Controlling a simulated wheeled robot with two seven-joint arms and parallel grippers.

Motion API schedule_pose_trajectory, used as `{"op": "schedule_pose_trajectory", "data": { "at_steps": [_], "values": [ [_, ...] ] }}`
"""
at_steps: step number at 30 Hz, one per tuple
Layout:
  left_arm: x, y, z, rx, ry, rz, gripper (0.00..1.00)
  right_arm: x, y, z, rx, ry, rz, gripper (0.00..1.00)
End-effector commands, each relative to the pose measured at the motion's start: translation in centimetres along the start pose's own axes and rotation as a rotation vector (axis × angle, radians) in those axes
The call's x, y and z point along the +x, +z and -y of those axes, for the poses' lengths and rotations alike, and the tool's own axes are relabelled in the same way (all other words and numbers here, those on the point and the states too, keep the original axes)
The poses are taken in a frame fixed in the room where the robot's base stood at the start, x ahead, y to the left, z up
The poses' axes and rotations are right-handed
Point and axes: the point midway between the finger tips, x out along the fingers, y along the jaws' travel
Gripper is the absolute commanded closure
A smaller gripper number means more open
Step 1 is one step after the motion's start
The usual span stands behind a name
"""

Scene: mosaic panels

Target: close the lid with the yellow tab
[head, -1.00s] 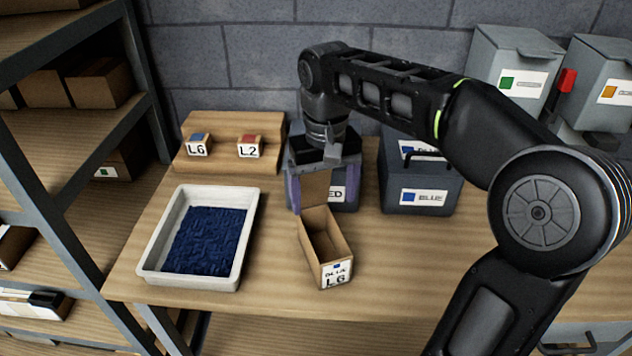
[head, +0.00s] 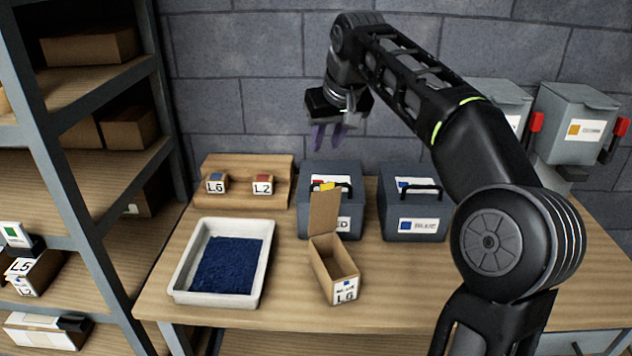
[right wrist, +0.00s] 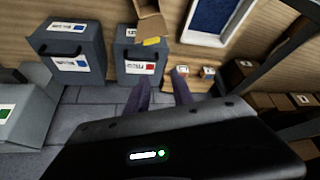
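A small open cardboard box (head: 348,262) labelled BLUE L6 stands on the table. Its lid (head: 324,212) stands up from the far edge, with a yellow tab (head: 326,187) on its top end. In the right wrist view, the yellow tab (right wrist: 152,41) shows near the lid (right wrist: 150,24). My right gripper (head: 327,140) hangs in the air above and behind the lid, clear of it. Its two purple fingers are apart with nothing between them; they also show in the right wrist view (right wrist: 160,92). My left gripper is not in view.
Dark grey bins labelled RED (head: 318,171) and BLUE (head: 411,208) stand behind the box. A white tray (head: 184,264) with dark blue contents is at left. A wooden stand (head: 240,200) holds pieces labelled L6 and L2. Shelving (head: 84,180) borders the left side. Bare table lies right of the box.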

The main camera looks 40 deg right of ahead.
Motion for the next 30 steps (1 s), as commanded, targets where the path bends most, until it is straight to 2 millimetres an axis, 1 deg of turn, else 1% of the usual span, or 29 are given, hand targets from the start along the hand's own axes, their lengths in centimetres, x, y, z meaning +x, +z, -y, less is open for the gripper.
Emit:
{"op": "schedule_pose_trajectory", "data": {
  "at_steps": [1, 2, 10, 14, 17, 23, 30],
  "values": [
    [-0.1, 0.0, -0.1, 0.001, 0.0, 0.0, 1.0, -0.3, -0.5, -0.4, 0.002, 0.003, -0.013, 0.76],
    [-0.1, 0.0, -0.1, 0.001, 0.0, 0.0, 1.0, -0.4, -0.7, -0.5, 0.002, 0.003, -0.017, 0.79],
    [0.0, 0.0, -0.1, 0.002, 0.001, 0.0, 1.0, -0.3, -0.6, -0.4, 0.001, 0.003, -0.017, 1.0],
    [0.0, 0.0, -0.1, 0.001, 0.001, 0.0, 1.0, 0.0, -0.6, -0.4, 0.001, 0.003, -0.016, 1.0],
    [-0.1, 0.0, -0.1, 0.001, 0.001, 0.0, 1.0, 0.8, -0.6, -0.4, 0.001, 0.003, -0.014, 1.0],
    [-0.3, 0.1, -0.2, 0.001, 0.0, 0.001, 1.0, 3.5, -0.6, -0.4, 0.001, 0.003, -0.012, 1.0],
    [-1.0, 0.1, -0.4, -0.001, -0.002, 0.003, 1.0, 8.4, -0.7, -0.4, 0.002, 0.002, -0.011, 1.0]
  ]
}}
